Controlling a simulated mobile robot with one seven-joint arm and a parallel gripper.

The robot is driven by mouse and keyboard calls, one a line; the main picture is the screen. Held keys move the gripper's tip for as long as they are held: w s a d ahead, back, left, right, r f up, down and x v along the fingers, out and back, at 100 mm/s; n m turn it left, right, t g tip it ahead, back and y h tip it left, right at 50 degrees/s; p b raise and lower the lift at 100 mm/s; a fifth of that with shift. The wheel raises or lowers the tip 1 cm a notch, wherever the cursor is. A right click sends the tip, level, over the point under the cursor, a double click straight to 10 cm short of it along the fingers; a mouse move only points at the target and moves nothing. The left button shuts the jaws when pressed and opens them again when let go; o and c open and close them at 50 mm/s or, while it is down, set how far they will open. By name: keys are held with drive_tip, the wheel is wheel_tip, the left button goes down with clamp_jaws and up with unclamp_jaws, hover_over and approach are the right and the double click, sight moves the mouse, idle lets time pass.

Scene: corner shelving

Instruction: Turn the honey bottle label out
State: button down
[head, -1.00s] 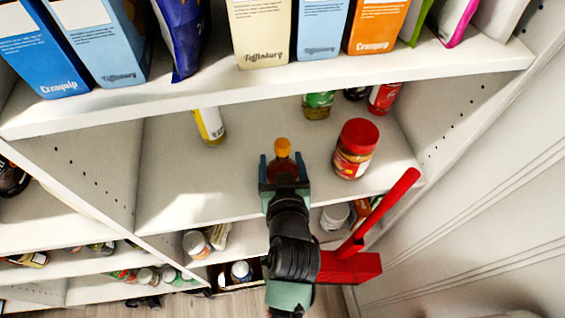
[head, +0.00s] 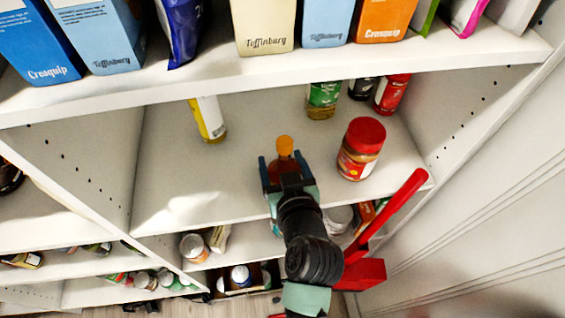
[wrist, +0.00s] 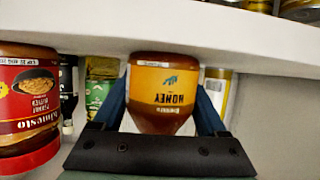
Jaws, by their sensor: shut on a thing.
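The honey bottle (head: 285,147) has an orange cap and amber body and stands upright on the middle shelf. My gripper (head: 284,168) is shut on it, with one blue finger on each side. In the wrist view the bottle (wrist: 164,95) appears upside down between the fingers of my gripper (wrist: 164,100). Its orange label with the word HONEY faces the wrist camera, on my gripper's side. In the head view the gripper hides most of the lower bottle and the label cannot be seen.
A red-lidded jar (head: 361,150) stands close to the right of the bottle. A yellow-labelled bottle (head: 208,120) is back left, and a green-labelled jar (head: 322,100) is behind. Boxes (head: 264,25) line the shelf above.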

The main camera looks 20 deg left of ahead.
drive_tip(key=shift+f+n+g+b, duration=0.2)
drive_tip(key=shift+n+g+b, duration=0.15)
drive_tip(key=shift+b, duration=0.25)
drive_tip(key=shift+s+a+r+n+g+y+b, duration=0.1)
drive_tip(key=shift+n+g+y+b, duration=0.2)
drive_tip(key=shift+n+y, duration=0.25)
unclamp_jaws()
drive_tip(key=b+v, duration=0.3)
drive_tip(key=v, duration=1)
drive_tip(key=shift+s, duration=0.1)
